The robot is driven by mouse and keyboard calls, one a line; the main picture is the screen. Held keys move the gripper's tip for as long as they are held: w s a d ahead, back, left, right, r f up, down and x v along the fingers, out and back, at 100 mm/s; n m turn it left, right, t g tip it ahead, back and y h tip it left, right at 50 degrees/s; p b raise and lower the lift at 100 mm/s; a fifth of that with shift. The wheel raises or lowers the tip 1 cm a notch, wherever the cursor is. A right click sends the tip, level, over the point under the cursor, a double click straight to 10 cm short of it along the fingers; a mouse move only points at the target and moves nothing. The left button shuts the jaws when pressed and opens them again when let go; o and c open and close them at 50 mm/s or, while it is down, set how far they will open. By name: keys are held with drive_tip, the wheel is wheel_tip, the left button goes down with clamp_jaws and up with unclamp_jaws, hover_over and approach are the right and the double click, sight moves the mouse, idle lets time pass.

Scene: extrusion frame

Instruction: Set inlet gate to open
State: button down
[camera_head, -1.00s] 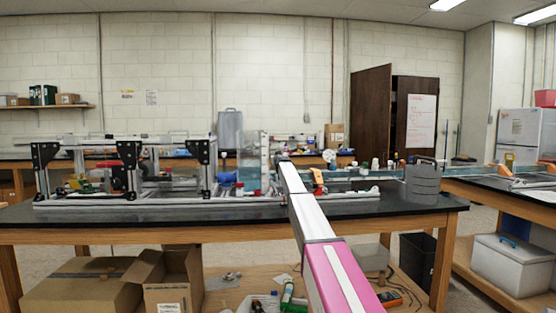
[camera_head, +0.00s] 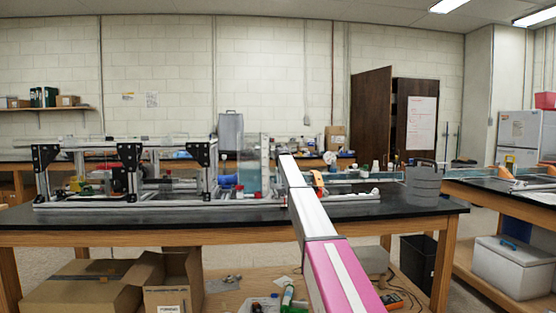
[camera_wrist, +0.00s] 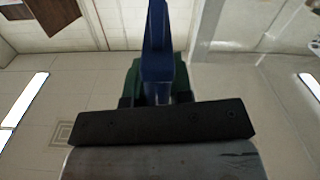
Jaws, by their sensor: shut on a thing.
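In the wrist view, my gripper (camera_wrist: 157,98) is shut on a narrow blue piece (camera_wrist: 157,45) that stands up from between the jaws. A dark green part (camera_wrist: 180,75) shows behind it. I cannot tell whether the blue piece is the inlet gate's handle. In the head view, my arm reaches over the bench and its far end hides the gripper. The extrusion frame (camera_head: 125,204) stands on the black bench top, with a clear upright tank (camera_head: 255,165) at its right part. The gate's position cannot be made out.
A blue round part (camera_head: 228,181) sits left of the tank. Cardboard boxes (camera_head: 80,290) lie on the shelf below. The bench's front strip (camera_head: 120,219) is clear.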

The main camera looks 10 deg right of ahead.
drive_tip(key=c, duration=1.1)
unclamp_jaws()
drive_tip(key=shift+d+r, duration=0.1)
drive_tip(key=shift+d, duration=0.1)
drive_tip(key=shift+s, duration=0.1)
drive_tip(key=shift+s, duration=0.65)
drive_tip(key=s, duration=0.9)
drive_tip(key=shift+s, duration=0.2)
